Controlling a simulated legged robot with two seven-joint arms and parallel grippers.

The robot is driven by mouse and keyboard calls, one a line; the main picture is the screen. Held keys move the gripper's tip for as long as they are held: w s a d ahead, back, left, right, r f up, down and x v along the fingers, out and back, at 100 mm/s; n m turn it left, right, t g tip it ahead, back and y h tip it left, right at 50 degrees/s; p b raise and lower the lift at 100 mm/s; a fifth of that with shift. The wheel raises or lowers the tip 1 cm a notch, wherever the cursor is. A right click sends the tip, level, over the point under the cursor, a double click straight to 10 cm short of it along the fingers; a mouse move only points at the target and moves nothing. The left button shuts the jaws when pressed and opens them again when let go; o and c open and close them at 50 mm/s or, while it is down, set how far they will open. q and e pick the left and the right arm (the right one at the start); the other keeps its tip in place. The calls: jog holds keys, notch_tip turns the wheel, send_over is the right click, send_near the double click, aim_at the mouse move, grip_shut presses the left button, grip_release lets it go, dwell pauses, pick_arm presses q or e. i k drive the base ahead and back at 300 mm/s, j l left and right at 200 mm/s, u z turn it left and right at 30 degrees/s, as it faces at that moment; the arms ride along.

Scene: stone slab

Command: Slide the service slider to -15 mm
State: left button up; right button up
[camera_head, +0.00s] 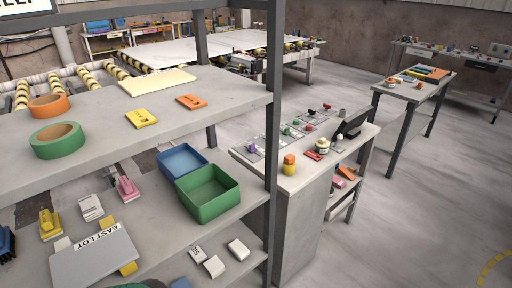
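A grey bench (290,180) stands right of the shelf unit, with a row of small plates carrying coloured knobs. I cannot tell which of these, if any, is the service slider. No scale or millimetre reading is legible. Neither of my grippers is in view.
The shelf unit (215,95) fills the left and its post stands before the bench. It holds tape rolls, a green bin (207,192) and a blue bin (181,161). A dark slanted panel (352,122) is on the bench. Open floor (420,220) lies right.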

aim_at(252, 149)
jog(key=i+l, duration=0.25)
jog(key=l, duration=0.15)
jog(key=i+l, duration=0.55)
jog(key=l, duration=0.2)
jog(key=i+l+u, duration=0.1)
jog(key=i+l, duration=0.15)
jog(key=l, duration=0.15)
jog(key=i+l, duration=0.25)
jog(key=l, duration=0.15)
